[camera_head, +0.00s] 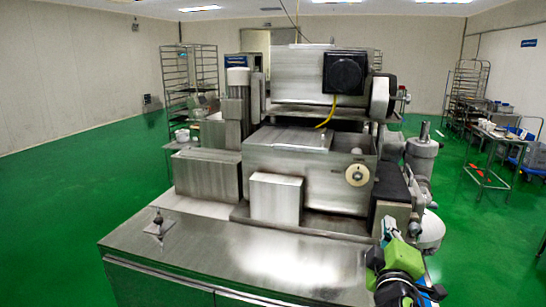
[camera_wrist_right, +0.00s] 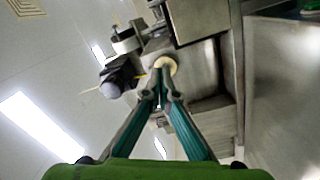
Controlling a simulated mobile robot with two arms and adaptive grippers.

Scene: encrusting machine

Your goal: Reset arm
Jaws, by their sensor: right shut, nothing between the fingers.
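My right gripper (camera_head: 388,226) shows at the lower right of the head view, with its green body and dark wrist behind it. It is beside the front right corner of the encrusting machine (camera_head: 300,155). In the right wrist view the teal fingers of my right gripper (camera_wrist_right: 160,100) come together at the tips, shut and empty. A round cream knob (camera_wrist_right: 165,66) lies beyond the fingertips in that view. The same knob (camera_head: 357,174) is on the machine's front in the head view. My left gripper is not in view.
The machine's steel top (camera_head: 270,250) is bare in front, apart from a small bracket (camera_head: 159,224) at the left. A rack (camera_head: 190,75) stands behind left, and a steel cart (camera_head: 490,150) stands at the right. Green floor (camera_head: 60,220) is clear at the left.

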